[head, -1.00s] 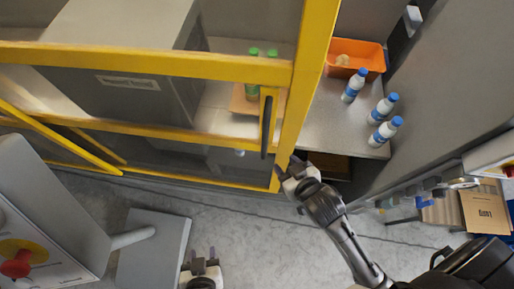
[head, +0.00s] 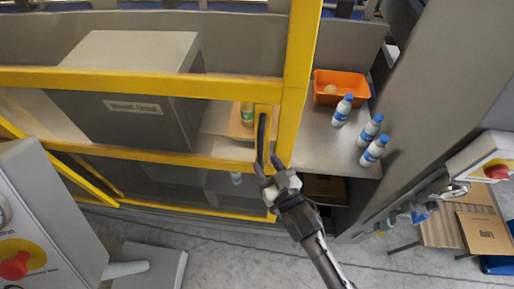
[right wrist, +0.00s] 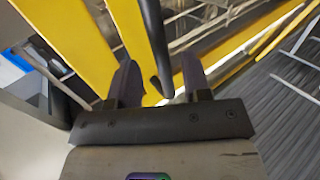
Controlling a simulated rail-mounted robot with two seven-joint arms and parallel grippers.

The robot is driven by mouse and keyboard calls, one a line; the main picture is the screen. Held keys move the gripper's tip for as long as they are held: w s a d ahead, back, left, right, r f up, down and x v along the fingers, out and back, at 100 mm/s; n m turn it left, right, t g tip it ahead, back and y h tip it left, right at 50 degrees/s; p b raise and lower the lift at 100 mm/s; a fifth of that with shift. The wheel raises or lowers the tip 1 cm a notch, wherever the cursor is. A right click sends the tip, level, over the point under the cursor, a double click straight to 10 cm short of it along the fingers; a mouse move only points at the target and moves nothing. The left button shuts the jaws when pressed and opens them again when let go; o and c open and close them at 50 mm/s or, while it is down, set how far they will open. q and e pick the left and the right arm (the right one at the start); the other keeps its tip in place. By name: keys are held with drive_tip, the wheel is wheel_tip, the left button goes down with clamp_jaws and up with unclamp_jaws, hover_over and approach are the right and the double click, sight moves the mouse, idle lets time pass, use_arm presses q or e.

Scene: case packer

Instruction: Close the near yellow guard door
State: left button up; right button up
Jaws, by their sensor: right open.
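The yellow guard door (head: 294,90) is a yellow frame with see-through panels in the middle of the head view. Its dark vertical handle (head: 262,138) sits on a yellow plate near the door's right edge. My right gripper (head: 268,168) is open at the lower end of the handle. In the right wrist view the dark handle (right wrist: 154,45) runs down between the two fingertips of the gripper (right wrist: 160,80), with both fingers apart from each other. I cannot tell whether the fingers touch the handle. My left gripper does not show in the head view now.
Several blue-capped bottles (head: 370,131) and an orange bin (head: 341,87) stand on a grey shelf right of the door. A grey box (head: 135,85) is behind the door panels. A control box with a red button (head: 15,265) stands at lower left.

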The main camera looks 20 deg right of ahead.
sight(262, 157)
drive_tip(key=shift+w+a, duration=0.15)
drive_tip(key=shift+w, duration=1.35)
drive_tip(key=shift+w+a, duration=0.15)
drive_tip(key=shift+w, duration=1.35)
drive_tip(key=shift+c, duration=0.2)
clamp_jaws()
